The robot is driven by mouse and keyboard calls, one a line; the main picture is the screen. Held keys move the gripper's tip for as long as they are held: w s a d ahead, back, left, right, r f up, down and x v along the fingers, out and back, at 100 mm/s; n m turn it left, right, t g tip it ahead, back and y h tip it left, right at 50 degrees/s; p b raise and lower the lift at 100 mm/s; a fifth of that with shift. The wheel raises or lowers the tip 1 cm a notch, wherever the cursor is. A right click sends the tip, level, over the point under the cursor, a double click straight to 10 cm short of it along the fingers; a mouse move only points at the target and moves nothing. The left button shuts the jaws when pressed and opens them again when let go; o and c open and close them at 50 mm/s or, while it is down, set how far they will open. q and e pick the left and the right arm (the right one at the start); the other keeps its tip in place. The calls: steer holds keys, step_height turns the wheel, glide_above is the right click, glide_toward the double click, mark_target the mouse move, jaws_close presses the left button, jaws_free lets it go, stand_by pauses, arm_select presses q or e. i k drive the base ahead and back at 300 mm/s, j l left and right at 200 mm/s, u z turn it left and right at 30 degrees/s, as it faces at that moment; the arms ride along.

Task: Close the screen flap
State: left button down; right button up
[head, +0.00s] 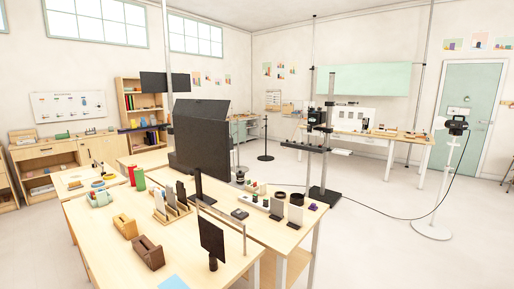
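A large dark screen (203,150) stands upright near the far edge of the wooden table, on a thin black stand. A dark grey panel (201,108) rises just above and behind its top edge, leaning back. It looks like a flap standing up, but I cannot tell how it is joined to the screen. A smaller black panel (211,239) stands on a short post at the table's near edge. Neither of my grippers is in view.
The wooden table (106,237) holds tape dispensers (148,252), upright cards in a rack (170,203), a red can (130,175) and a green can (140,179). A black camera stand (324,194) is to the right. Open floor (400,255) lies at the right, crossed by a cable.

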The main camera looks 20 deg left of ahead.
mark_target(210, 108)
steer(key=i+l+u, duration=0.15)
steer(key=i+u, duration=0.3)
steer(key=i, duration=0.8)
steer(key=z, duration=0.2)
